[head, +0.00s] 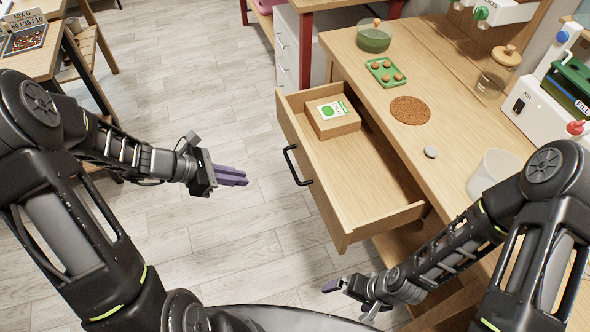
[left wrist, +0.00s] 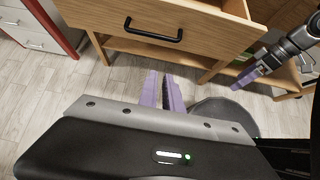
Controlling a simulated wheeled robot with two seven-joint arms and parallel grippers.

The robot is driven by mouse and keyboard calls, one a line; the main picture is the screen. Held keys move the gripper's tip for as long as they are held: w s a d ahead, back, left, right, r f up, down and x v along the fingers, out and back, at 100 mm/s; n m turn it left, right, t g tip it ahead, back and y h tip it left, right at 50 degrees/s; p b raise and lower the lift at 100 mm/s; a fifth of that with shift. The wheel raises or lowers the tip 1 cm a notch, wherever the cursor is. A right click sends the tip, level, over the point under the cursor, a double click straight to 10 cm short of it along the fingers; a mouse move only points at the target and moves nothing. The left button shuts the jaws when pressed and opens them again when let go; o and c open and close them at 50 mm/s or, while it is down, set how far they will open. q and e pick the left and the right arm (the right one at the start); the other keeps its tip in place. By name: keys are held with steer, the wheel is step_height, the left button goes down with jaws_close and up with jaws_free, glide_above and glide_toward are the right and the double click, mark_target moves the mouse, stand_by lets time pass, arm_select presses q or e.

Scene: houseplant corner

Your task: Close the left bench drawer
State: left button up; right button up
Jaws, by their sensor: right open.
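The left bench drawer (head: 385,222) is pulled well out from under the wooden bench top. Its black bar handle (head: 297,166) is on the front panel, which also shows in the left wrist view (left wrist: 200,28). A small cardboard box (head: 333,122) with a green-and-white label lies inside. My left gripper (head: 240,176) is in front of the drawer, apart from the handle. Its purple fingers (left wrist: 162,90) have a narrow gap between them and hold nothing. My right gripper (head: 335,285) is open and empty, below the drawer's near front corner.
The bench top (head: 455,135) carries a green tray (head: 385,72) with several round brown items, a cork disc (head: 410,110), a jar (head: 497,70) and a white pot (head: 494,170). A white drawer unit (head: 287,45) stands beyond. The floor before the drawer is clear.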

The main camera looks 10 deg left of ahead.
arm_select(q)
steer(key=shift+s+r, duration=0.2)
steer(key=shift+s, duration=0.1)
jaws_close()
steer(key=shift+d, duration=0.1)
steer(key=shift+w, duration=0.1)
steer(key=shift+f, duration=0.1)
steer(key=w+d+f+p, duration=0.1)
steer(key=w+d+f, duration=0.4)
steer(key=d, duration=0.4)
steer(key=shift+w+d+f, duration=0.3)
steer(key=shift+w+d, duration=0.1)
steer(key=shift+w, duration=0.25)
steer(key=shift+d, duration=0.1)
